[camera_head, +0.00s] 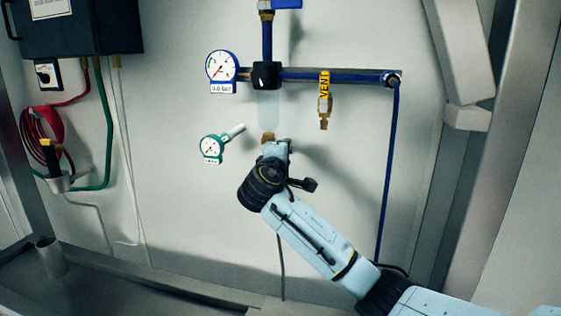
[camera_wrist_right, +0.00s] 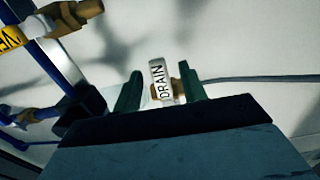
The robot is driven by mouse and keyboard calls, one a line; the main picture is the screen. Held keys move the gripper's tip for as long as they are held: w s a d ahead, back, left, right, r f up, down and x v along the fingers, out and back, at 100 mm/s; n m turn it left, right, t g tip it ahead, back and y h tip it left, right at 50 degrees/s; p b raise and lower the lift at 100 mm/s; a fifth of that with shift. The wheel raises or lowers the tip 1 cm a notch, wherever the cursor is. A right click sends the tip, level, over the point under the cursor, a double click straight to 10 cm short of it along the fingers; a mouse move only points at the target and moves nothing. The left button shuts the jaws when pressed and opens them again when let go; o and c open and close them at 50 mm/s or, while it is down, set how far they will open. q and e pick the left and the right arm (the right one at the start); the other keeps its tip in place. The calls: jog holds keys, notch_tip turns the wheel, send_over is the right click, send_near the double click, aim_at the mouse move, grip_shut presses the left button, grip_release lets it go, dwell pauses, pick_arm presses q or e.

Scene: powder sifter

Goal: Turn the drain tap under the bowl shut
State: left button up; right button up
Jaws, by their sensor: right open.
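The drain tap shows in the right wrist view with a white tag (camera_wrist_right: 161,82) reading DRAIN and a bit of brass (camera_wrist_right: 178,91) beside it. My right gripper (camera_wrist_right: 162,72) is open, with one green finger on each side of the tag. I cannot tell whether either finger touches the tap. In the head view the clear bowl (camera_head: 268,111) hangs under the black block (camera_head: 266,75), with a brass piece (camera_head: 268,137) at its lower end. My right gripper (camera_head: 276,148) is just below it and hides the tap. My left gripper is not in view.
A blue pipe (camera_head: 325,75) carries a yellow-tagged VENT valve (camera_head: 324,100) to the right of the bowl. A blue-rimmed gauge (camera_head: 221,68) and a green gauge (camera_head: 212,149) are to the left. A thin blue line (camera_head: 388,180) runs down the wall.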

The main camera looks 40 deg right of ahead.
jog(key=v, duration=1.3)
jog(key=shift+f, duration=0.1)
